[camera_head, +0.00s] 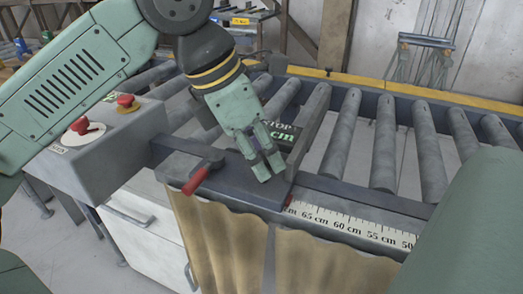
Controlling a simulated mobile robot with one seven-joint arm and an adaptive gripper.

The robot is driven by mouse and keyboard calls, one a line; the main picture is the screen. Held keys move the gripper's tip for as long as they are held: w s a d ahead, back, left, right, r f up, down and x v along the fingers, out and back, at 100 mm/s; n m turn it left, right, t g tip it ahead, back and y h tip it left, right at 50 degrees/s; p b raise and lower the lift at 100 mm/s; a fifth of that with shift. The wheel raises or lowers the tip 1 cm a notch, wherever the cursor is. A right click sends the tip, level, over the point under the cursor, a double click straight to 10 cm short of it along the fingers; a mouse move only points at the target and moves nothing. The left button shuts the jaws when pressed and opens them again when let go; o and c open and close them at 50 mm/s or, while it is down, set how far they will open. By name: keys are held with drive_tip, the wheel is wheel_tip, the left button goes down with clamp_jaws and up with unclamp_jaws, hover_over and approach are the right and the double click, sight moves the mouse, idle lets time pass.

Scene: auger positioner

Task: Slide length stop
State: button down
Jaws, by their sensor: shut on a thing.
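The length stop is a dark sliding block (230,185) on the front rail of the roller conveyor, with an upright grey plate (312,122) reaching over the rollers. A small display (284,135) on it shows "STOP" and "cm" in green, its number hidden by my gripper. A lever with a red handle (203,177) sticks out at its front left. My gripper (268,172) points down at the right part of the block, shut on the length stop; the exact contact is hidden. A red pointer (289,201) sits by the scale near 65 cm.
A white ruler scale (345,224) runs along the front rail, numbers falling to the right. Grey rollers (385,140) lie bare right of the stop. A control box (100,140) with red buttons stands at left, above a white cabinet (150,228).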

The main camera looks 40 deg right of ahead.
drive_tip(key=c, duration=1.3)
unclamp_jaws()
drive_tip(key=v, duration=1.2)
drive_tip(key=shift+a, duration=0.1)
